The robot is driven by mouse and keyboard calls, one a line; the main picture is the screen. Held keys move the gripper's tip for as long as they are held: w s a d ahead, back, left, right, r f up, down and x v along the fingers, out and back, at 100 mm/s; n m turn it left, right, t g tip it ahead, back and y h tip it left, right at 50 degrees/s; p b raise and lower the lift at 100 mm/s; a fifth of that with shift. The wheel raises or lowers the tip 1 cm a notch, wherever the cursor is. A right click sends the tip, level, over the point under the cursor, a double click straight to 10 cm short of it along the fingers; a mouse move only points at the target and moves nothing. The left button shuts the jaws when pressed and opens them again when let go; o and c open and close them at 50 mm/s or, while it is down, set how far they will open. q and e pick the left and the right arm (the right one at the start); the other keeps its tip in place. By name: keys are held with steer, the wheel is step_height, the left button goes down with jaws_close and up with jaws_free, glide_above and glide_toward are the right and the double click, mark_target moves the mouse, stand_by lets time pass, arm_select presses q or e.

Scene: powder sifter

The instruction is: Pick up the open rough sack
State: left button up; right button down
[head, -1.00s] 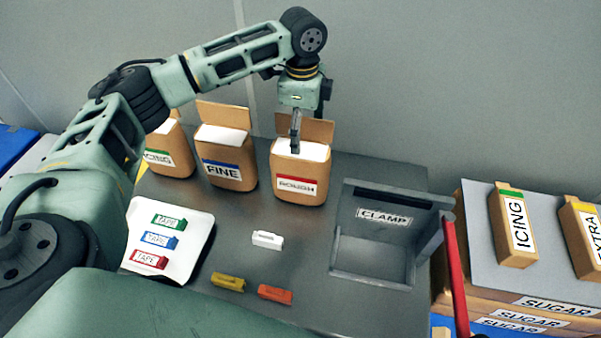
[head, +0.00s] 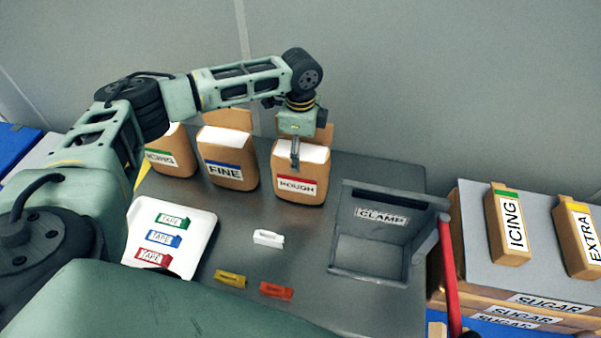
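The open rough sack (head: 299,193) is a brown bag with a red-striped ROUGH label and a white filling at its open top. It stands upright on the dark table, at the right end of the row of sacks. My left gripper (head: 295,160) points down at the top of this sack, with its finger in front of the white filling and the front rim. I see its fingers edge-on, so whether they are open or closed on the sack wall is unclear. My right gripper is not in view.
The fine sack (head: 227,172) and an icing sack (head: 170,162) stand to the left. A clamp box (head: 368,266) is to the right. A white tray (head: 196,250) holds tapes. White, yellow and orange clips lie in front. Sugar boxes with closed sacks are at far right.

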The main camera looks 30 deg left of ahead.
arm_select(q)
steer(key=c, duration=1.4)
steer(key=shift+r, duration=0.1)
steer(key=shift+c, duration=1)
steer(key=shift+w+r, duration=0.1)
